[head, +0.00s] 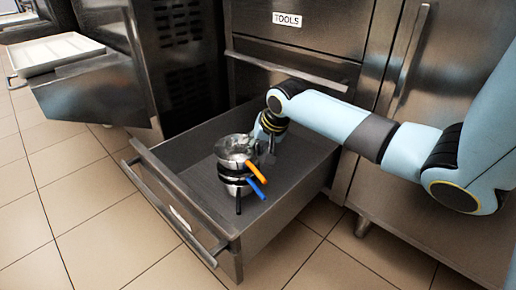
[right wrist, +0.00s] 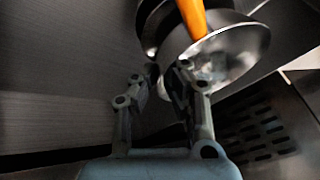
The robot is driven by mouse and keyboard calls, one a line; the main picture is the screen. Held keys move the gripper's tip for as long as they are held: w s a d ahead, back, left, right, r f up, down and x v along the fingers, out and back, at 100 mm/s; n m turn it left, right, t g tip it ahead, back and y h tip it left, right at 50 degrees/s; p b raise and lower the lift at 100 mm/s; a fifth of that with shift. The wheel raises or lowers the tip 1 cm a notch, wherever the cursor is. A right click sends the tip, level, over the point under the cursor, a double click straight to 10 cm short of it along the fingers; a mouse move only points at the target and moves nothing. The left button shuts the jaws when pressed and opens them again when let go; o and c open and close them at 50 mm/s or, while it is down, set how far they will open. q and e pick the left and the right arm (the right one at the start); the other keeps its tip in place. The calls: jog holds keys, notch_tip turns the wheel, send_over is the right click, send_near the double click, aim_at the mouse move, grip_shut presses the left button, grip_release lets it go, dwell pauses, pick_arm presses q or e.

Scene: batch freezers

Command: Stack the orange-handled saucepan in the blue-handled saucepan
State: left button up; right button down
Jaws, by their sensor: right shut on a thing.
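The orange-handled saucepan (head: 234,147) is a shiny steel pan at the top of a stack in the open drawer, its orange handle pointing down to the right. It also shows in the right wrist view (right wrist: 232,52). The blue-handled saucepan, with its blue handle (head: 257,188), is directly below; most of its body is hidden. I cannot tell whether the upper pan is fully seated or held slightly above. My left gripper is out of view.
The open drawer (head: 285,205) has bare floor around the stack, with dark pan parts among the two handles. Steel cabinet fronts (head: 320,30) stand behind. Tiled floor lies in front.

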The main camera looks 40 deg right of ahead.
jog(key=shift+f, duration=0.5)
jog(key=c, duration=1.5)
grip_release()
jog(key=shift+o, duration=0.2)
